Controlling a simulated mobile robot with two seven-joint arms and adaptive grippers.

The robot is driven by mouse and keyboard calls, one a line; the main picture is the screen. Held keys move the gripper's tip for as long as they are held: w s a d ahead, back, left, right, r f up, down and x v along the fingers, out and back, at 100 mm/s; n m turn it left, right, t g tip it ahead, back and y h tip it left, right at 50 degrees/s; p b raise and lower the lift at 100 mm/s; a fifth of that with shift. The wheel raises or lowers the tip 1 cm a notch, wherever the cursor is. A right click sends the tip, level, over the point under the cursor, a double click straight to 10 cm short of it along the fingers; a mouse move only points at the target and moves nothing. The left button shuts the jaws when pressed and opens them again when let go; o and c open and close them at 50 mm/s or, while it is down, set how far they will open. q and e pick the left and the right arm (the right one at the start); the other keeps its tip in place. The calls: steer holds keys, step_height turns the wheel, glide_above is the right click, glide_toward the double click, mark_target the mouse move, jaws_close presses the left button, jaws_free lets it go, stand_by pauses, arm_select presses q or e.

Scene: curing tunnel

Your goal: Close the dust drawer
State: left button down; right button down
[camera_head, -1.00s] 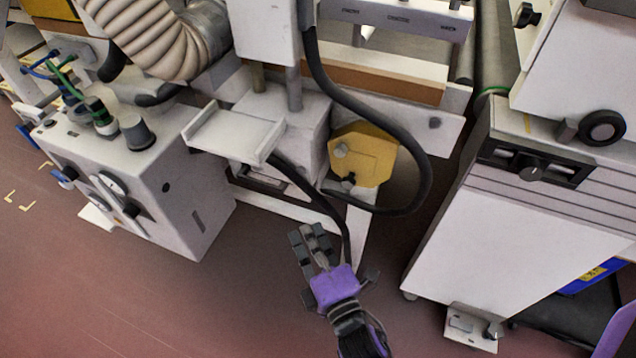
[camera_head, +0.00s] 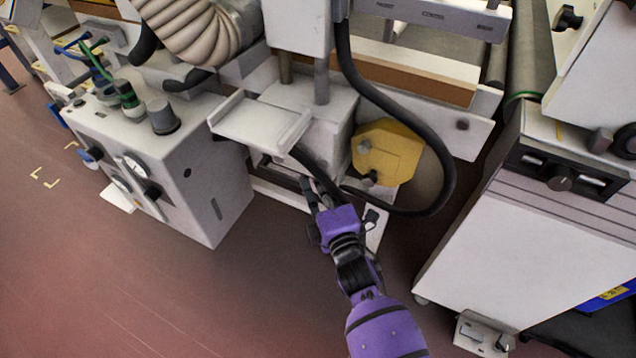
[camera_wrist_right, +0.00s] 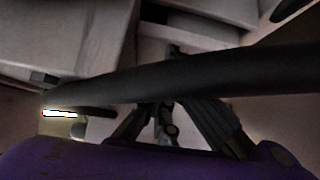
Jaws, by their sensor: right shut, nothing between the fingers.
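A pale tray with raised side walls (camera_head: 255,125) juts out from the front of the white machine; I cannot tell for certain whether it is the dust drawer. Below it is a low, dark-edged opening, partly hidden by the tray. My right gripper (camera_head: 316,188), on a purple arm, is shut and empty below and right of the tray, by the black hose (camera_head: 318,172). In the right wrist view the fingers (camera_wrist_right: 165,115) show behind the hose (camera_wrist_right: 200,80), which hides part of them. I see no contact with the tray. My left gripper is out of view.
A white box with gauges (camera_head: 170,150) stands at the left. A yellow plate (camera_head: 390,150) is just right of the gripper, with the hose looping around it. A white cabinet (camera_head: 510,240) stands at the right. The floor in front is clear.

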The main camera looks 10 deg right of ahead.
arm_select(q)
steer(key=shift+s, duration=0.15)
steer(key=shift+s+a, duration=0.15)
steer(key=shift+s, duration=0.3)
arm_select(e)
steer(key=w+d, duration=0.2)
steer(key=shift+w+r, duration=0.1)
steer(key=shift+w, duration=0.25)
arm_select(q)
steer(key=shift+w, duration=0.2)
